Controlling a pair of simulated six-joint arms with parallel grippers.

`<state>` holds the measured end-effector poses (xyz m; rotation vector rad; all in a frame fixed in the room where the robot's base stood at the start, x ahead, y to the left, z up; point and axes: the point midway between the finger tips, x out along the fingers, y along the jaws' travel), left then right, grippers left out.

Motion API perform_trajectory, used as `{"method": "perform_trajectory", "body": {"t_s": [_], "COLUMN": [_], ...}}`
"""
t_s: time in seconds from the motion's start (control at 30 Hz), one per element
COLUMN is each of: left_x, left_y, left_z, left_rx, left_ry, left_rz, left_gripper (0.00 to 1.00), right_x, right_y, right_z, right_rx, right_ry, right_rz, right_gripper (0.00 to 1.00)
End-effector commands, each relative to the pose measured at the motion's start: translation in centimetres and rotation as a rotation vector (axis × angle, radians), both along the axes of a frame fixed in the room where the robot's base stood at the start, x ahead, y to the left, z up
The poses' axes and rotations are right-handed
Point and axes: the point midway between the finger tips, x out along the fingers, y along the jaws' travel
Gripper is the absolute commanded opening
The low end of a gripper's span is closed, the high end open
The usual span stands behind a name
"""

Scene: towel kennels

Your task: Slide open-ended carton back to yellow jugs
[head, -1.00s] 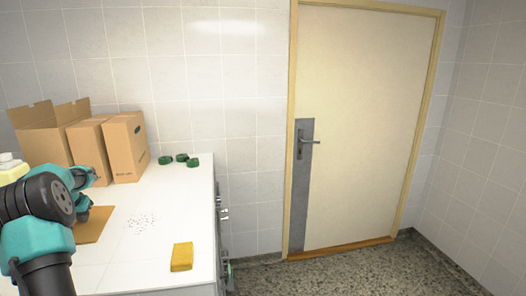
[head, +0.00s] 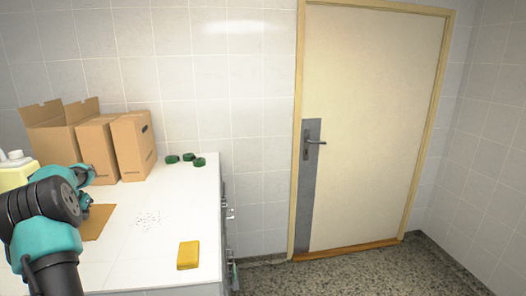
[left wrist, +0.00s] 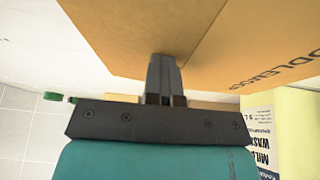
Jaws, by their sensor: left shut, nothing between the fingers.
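The open-ended carton (head: 45,132), brown with raised flaps, stands at the back left of the white counter in the head view. Yellow jugs (head: 14,177) with white caps show at the left edge, partly hidden by my left arm. My left gripper (head: 90,190) is shut and empty, low in front of the cartons. In the left wrist view its closed fingers (left wrist: 164,78) overlap a brown carton surface (left wrist: 130,35); I cannot tell whether they touch. A yellow jug (left wrist: 285,110) with a printed label is at the right there. My right gripper is out of view.
Two closed cartons, a middle one (head: 98,150) and a right one (head: 134,145), stand beside the open-ended carton.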

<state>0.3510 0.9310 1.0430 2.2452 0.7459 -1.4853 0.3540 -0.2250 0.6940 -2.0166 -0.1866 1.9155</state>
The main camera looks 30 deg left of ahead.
Motion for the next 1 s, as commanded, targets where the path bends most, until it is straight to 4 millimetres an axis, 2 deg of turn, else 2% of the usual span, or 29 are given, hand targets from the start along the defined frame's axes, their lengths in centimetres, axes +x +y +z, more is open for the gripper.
{"method": "perform_trajectory", "body": {"t_s": [0.37,1.0], "left_x": [-0.1,0.0], "left_y": [0.0,0.1], "left_z": [-0.3,4.6], "left_rx": [-0.005,-0.001], "left_ry": [0.003,0.000], "left_rz": [0.000,0.000], "left_gripper": [0.00,0.00], "right_x": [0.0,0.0], "right_y": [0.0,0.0], "right_z": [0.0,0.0], "right_rx": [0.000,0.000], "right_ry": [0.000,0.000], "right_rz": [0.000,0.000], "right_gripper": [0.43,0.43]}}
